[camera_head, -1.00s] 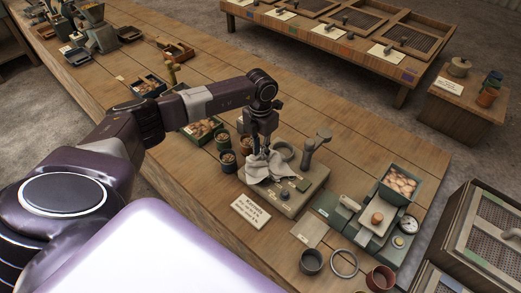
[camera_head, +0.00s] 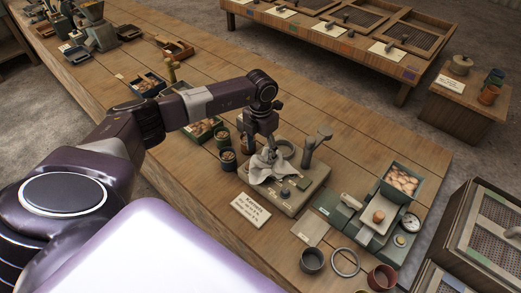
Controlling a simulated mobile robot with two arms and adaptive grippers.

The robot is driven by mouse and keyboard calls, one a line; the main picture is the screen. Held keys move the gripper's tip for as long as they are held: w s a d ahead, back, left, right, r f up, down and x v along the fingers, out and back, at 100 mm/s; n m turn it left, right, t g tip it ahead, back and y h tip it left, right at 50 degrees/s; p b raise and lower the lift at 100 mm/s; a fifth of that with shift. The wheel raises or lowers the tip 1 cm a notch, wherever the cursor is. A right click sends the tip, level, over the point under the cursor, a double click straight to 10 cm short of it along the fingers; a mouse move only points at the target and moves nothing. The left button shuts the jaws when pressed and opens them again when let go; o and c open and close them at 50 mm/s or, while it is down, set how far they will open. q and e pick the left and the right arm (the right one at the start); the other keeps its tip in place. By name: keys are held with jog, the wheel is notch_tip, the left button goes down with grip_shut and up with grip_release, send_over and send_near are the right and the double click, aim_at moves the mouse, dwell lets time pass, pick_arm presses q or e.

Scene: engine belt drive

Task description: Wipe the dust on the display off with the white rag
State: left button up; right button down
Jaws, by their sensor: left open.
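The white rag (camera_head: 262,176) lies crumpled on top of a grey-beige device (camera_head: 290,203) on the wooden bench. My left gripper (camera_head: 269,156) points down directly over the rag, with its fingers open at the cloth. I cannot tell whether the fingers touch it. A small dark green rectangle (camera_head: 304,184) on the device's top, right of the rag, may be the display; I cannot tell for sure. Dust is too small to make out. The rag and the gripper hide part of the device's top. My right gripper is out of view.
An upright lever post (camera_head: 309,150) and a ring (camera_head: 285,149) stand close to the rag. A lettered card (camera_head: 251,211) lies in front. Pots with small contents (camera_head: 227,159) stand left. A green scale (camera_head: 374,216) with a dial and a tray of round items is right.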

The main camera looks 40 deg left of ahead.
pick_arm(q)
jog(key=shift+f, duration=0.45)
jog(key=shift+s, duration=0.2)
jog(key=c, duration=1.3)
grip_shut()
